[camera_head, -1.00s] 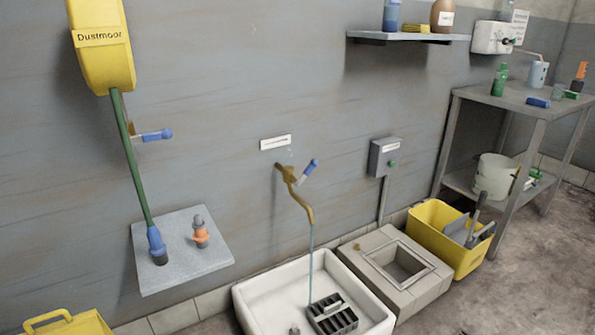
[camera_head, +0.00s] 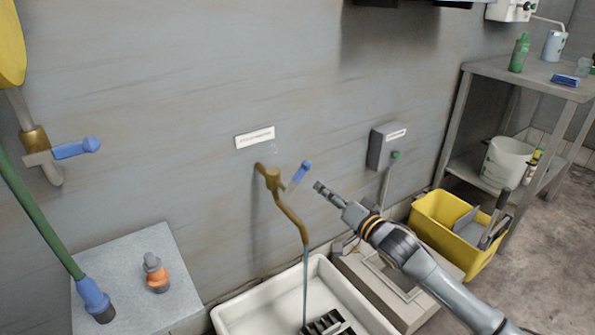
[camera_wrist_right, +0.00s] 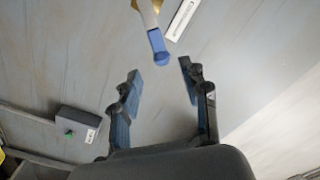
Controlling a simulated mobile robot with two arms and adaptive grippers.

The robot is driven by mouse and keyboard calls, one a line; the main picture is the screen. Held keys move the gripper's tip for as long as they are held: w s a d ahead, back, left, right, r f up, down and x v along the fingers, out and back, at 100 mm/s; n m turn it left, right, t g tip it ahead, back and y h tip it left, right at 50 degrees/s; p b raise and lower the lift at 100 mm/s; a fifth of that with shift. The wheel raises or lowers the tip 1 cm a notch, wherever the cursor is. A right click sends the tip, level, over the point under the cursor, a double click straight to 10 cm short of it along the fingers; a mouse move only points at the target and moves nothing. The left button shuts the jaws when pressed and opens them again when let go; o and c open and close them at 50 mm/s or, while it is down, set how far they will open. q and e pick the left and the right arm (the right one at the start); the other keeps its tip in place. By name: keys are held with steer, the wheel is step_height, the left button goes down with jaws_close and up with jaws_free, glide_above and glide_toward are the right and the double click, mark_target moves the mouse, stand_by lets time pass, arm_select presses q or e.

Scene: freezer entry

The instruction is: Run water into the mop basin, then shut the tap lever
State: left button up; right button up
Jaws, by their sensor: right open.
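The brass tap (camera_head: 285,200) is on the grey wall, and a thin stream of water (camera_head: 306,275) runs from its spout into the white mop basin (camera_head: 240,315). Its blue lever (camera_head: 299,174) points up and to the right. My right gripper (camera_head: 322,188) is just right of the lever, apart from it. In the right wrist view the gripper (camera_wrist_right: 160,78) is open and empty, with the blue lever (camera_wrist_right: 158,45) ahead, between and beyond the fingertips. A dark slotted grate (camera_head: 328,325) lies in the basin, cut off by the picture edge. My left gripper is not in view.
A second blue-handled valve (camera_head: 75,149) is at the left, above a grey shelf (camera_head: 190,285) with an orange and grey fitting (camera_head: 156,273). A grey switch box (camera_head: 386,147), a yellow crate (camera_head: 440,208) and a steel table (camera_head: 520,82) are to the right.

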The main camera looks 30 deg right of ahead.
mark_target(303, 174)
steer(key=w, duration=0.3)
steer(key=w+a+b, duration=0.1)
steer(key=w, duration=0.3)
steer(key=w+b, duration=0.1)
steer(key=w, duration=0.3)
steer(key=shift+a+f, duration=0.15)
steer(key=shift+a, duration=0.05)
steer(key=shift+w+a, duration=0.1)
steer(key=shift+w, duration=0.35)
steer(key=shift+c, duration=0.5)
jaws_close()
